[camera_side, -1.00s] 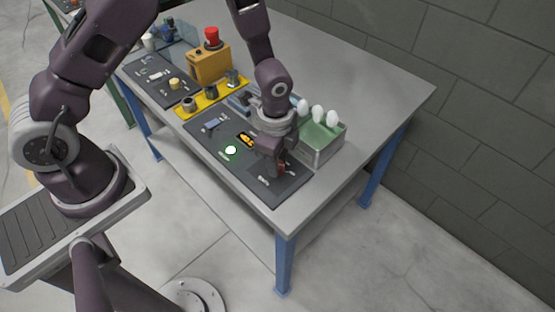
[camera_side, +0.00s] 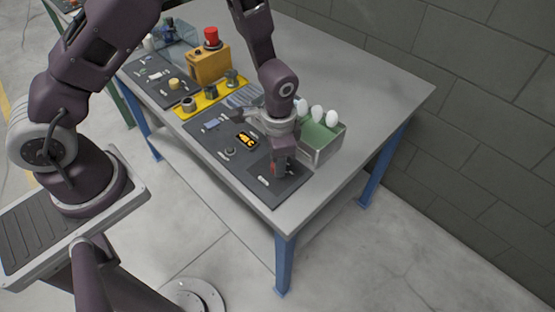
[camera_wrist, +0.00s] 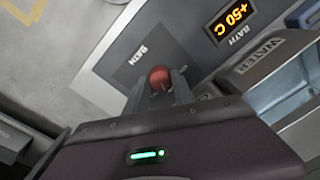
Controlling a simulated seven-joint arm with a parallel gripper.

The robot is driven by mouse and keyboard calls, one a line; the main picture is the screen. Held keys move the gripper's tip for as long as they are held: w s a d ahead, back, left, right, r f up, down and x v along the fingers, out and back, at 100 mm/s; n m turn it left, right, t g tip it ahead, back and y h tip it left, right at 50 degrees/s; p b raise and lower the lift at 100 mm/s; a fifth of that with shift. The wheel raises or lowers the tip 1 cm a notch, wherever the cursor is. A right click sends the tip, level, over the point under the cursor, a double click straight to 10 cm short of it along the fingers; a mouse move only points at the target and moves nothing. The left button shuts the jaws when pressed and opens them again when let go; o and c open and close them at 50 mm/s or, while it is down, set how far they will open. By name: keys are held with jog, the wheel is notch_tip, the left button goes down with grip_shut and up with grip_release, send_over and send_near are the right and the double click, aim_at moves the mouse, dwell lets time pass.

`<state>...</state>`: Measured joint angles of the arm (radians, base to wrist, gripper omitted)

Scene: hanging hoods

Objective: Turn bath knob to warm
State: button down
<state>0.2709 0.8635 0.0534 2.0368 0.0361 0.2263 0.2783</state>
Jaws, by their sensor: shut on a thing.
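The bath knob (camera_wrist: 160,77) is red and round, on a dark panel marked "BATH". My gripper (camera_wrist: 158,88) is shut on it, with one finger on each side. In the side view my gripper (camera_side: 281,169) reaches down onto the front end of the panel (camera_side: 257,181), and only a little red shows there. The bath display (camera_wrist: 231,19) reads "+50 C" in orange and also shows in the side view (camera_side: 247,141). The knob's pointer and the marks around it are hidden or too small to read.
A metal box (camera_side: 322,142) with several white egg-shaped things stands close to the right of my gripper. A "WATER" label (camera_wrist: 264,58) shows in the wrist view. A yellow box with a red button (camera_side: 211,38) stands farther back. The table's right side is clear.

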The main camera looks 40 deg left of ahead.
jog(key=shift+n, duration=1.9)
jog(key=c, duration=1.1)
grip_release()
notch_tip(320, 180, up, 7)
jog(key=shift+d+r, duration=0.1)
jog(key=shift+d, duration=0.05)
